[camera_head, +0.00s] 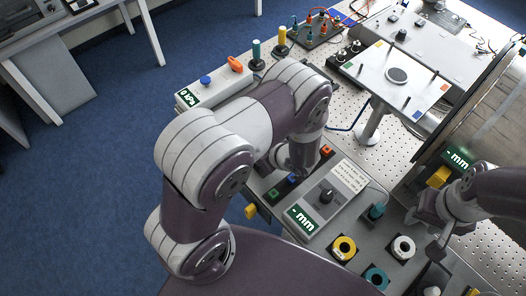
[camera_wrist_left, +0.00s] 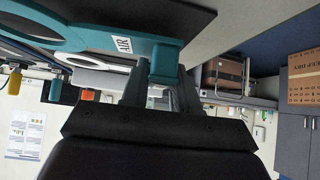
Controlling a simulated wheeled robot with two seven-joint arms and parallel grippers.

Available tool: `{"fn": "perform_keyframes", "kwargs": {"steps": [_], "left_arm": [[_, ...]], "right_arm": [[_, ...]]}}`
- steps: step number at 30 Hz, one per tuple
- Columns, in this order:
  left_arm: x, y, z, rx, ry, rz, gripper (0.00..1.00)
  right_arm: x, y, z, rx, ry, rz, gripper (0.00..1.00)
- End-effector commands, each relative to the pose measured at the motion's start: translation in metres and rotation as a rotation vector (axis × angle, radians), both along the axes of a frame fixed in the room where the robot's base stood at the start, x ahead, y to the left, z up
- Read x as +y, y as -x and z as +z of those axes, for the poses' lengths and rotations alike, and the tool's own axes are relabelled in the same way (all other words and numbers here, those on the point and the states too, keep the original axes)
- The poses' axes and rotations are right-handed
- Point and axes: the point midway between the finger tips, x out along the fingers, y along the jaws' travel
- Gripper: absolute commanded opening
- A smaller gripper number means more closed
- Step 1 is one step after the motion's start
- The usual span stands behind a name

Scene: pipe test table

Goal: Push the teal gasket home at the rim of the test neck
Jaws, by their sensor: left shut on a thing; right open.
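In the left wrist view my left gripper (camera_wrist_left: 160,92) is shut on a teal part (camera_wrist_left: 165,62) with a white label reading AIR. The part widens into curved teal edges at the upper left, close to the lens. I cannot tell if it is the gasket. In the head view my left arm covers that gripper. A teal ring (camera_head: 376,277) lies on a dark pad at the bottom. My right gripper (camera_head: 422,235) is open and empty, above and to the right of a white ring (camera_head: 403,247). I cannot pick out the test neck's rim with certainty.
A yellow ring (camera_head: 345,247) lies left of the white one. A control box with a knob (camera_head: 326,195) and mm display stands beside my left arm. A raised plate (camera_head: 400,73) on a post and a clear cylinder (camera_head: 480,105) stand farther right. Perforated tabletop (camera_head: 375,157) shows between them.

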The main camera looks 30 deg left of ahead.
Motion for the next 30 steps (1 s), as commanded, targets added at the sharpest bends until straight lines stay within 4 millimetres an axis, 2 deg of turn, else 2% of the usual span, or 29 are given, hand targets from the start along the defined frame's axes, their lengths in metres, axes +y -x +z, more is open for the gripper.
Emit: {"fn": "perform_keyframes", "kwargs": {"steps": [5,15,19,24,30], "left_arm": [[0.0,-0.001,0.03,-0.006,0.002,0.001,0.0],[-0.078,-0.012,0.075,-0.004,0.002,-0.004,0.0],[-0.101,-0.015,0.089,-0.002,0.001,-0.002,0.0],[-0.115,-0.016,0.099,-0.001,0.0,-0.001,0.0],[-0.116,-0.016,0.1,0.0,0.0,0.0,0.0]], "right_arm": [[0.0,0.0,-0.004,0.0,0.0,0.0,0.43],[0.0,0.0,-0.013,0.0,0.0,0.0,0.43],[0.0,0.0,-0.017,0.0,0.0,0.0,0.43],[0.0,0.0,-0.018,0.0,0.0,0.0,0.43],[0.0,0.0,-0.018,0.0,0.0,0.0,0.43]]}}
